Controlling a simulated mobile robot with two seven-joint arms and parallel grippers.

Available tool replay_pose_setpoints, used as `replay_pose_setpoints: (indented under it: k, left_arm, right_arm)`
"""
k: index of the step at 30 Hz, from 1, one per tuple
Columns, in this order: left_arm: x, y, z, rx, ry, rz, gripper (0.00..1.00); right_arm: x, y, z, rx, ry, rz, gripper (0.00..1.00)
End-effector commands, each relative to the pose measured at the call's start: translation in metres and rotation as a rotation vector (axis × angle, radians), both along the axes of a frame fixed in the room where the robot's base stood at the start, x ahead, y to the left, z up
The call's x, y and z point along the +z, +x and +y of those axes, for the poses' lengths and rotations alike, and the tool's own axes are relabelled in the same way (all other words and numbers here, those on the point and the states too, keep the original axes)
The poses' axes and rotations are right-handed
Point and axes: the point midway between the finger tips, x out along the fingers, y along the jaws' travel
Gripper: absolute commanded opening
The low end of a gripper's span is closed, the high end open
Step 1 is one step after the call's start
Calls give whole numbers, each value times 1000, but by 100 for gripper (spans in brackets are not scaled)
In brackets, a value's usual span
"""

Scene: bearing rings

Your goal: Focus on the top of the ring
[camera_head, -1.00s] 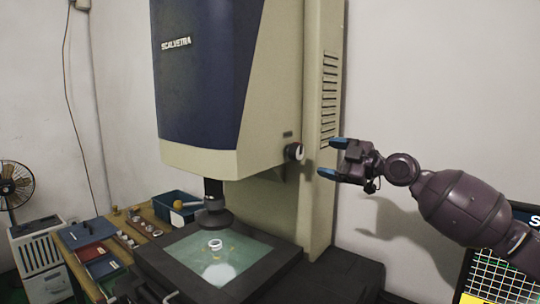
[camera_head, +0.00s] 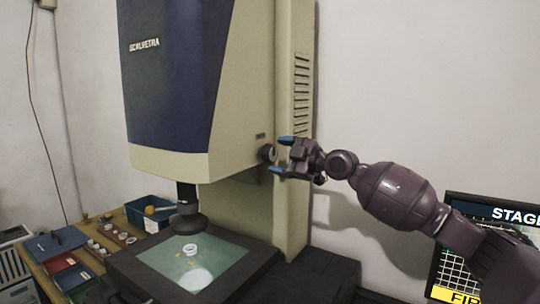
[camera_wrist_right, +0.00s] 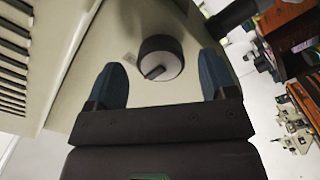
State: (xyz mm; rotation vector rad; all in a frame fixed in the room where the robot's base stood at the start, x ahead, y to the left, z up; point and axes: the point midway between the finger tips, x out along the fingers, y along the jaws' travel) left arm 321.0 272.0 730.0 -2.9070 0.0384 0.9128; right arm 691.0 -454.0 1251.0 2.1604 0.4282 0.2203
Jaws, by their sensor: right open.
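The ring (camera_head: 190,249) is small and pale and lies on the glass stage (camera_head: 222,266) of the measuring machine, below the dark lens head (camera_head: 187,222). My right gripper (camera_head: 280,155) is open, its blue fingertips pointing at the focus knob (camera_head: 266,153) on the machine's side. In the right wrist view the knob (camera_wrist_right: 161,60) is round and black with a pale face and a dark pointer. It sits ahead of and between the two open fingers (camera_wrist_right: 163,85), and nothing is gripped. My left gripper is not in view.
A monitor (camera_head: 490,214) with a grid and "STAGE" text stands at the right, behind my right forearm. A wooden bench (camera_head: 110,245) at the left holds several small rings, trays and a blue bin (camera_head: 150,213). The wall behind my right arm is clear.

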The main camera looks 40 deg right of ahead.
Motion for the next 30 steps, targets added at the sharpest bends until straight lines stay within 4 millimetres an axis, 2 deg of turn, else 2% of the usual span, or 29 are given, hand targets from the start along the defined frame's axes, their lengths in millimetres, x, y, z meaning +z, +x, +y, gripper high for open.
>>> replay_pose_setpoints:
  k: [9,22,30]
  left_arm:
    - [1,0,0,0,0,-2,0]
    - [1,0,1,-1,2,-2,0]
    - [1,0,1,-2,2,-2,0]
  right_arm:
    - [1,26,11,0,1,-1,78]
    - [0,32,13,0,-1,1,78]
    - [0,32,13,1,-1,0,38]
